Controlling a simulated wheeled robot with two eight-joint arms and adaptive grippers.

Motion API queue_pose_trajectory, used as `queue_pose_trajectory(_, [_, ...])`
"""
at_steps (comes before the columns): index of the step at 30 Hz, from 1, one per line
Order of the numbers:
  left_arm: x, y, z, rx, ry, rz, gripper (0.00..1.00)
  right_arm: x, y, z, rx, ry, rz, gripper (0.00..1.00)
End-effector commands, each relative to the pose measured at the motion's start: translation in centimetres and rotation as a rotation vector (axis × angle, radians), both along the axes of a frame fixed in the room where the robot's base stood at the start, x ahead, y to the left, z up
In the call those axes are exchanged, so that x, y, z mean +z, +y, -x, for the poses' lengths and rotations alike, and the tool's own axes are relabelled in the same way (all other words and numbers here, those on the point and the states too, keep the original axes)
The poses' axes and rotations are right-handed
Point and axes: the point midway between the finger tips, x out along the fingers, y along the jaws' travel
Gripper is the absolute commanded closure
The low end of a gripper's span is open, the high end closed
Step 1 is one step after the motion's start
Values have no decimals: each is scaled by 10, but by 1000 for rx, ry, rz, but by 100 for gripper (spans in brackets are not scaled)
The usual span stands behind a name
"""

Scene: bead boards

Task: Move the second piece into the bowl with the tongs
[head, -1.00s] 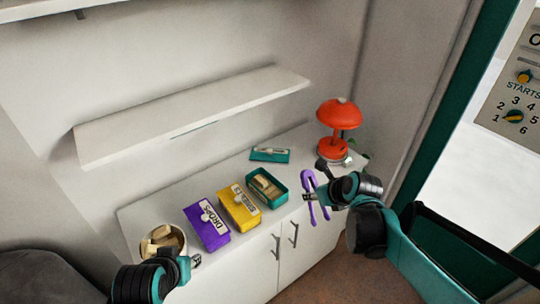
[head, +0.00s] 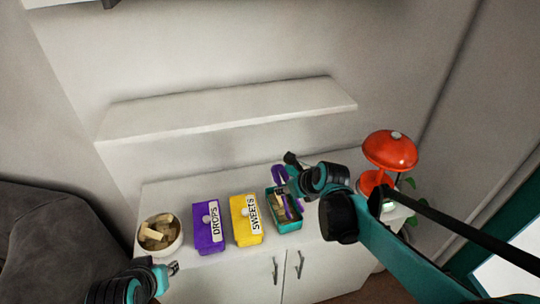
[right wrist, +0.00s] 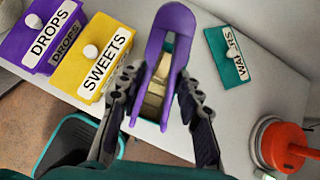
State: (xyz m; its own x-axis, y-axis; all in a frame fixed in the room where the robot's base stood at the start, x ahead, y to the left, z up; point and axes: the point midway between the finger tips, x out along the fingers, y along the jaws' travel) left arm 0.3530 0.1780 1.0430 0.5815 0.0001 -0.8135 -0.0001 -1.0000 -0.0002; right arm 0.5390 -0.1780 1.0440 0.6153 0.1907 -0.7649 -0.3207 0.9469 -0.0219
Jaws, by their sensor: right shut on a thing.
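My right gripper (head: 288,188) is shut on the purple tongs (head: 278,172), above the open teal box (head: 291,229). In the right wrist view the gripper's fingers (right wrist: 158,92) press on both sides of the tongs (right wrist: 172,22). The tongs' arms point down at the box, which holds pale wafer pieces (right wrist: 154,98). I cannot tell whether the tips touch a piece. The bowl (head: 143,248) at the left end of the cabinet holds several pale pieces (head: 155,233). My left gripper (head: 173,268) is empty near the bowl; its opening is unclear.
A purple DROPS box (head: 207,240) and a yellow SWEETS box (head: 244,232), both lidded, stand between bowl and teal box. A teal lid (right wrist: 228,55) lies beyond the teal box. A red lamp (head: 390,150) stands at the right. A shelf (head: 230,112) hangs above.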

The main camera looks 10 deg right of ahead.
Motion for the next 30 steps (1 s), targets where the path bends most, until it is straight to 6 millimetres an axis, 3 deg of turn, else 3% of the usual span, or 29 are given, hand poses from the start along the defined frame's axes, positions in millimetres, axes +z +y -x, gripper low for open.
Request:
queue_pose_trajectory(6, [1, 0, 0, 0, 0, 0, 60, 3, 1, -6, 5, -17, -5, 74])
queue_pose_trajectory(13, [13, 0, 0, 0, 0, 0, 60, 31, 13, -66, 55, -205, -58, 74])
queue_pose_trajectory(17, [15, 0, 0, 0, 0, 0, 60, 42, 15, -89, 64, -283, -73, 74])
queue_pose_trajectory(30, [13, 0, 0, 0, 0, 0, 60, 41, 15, -92, 65, -299, -74, 74])
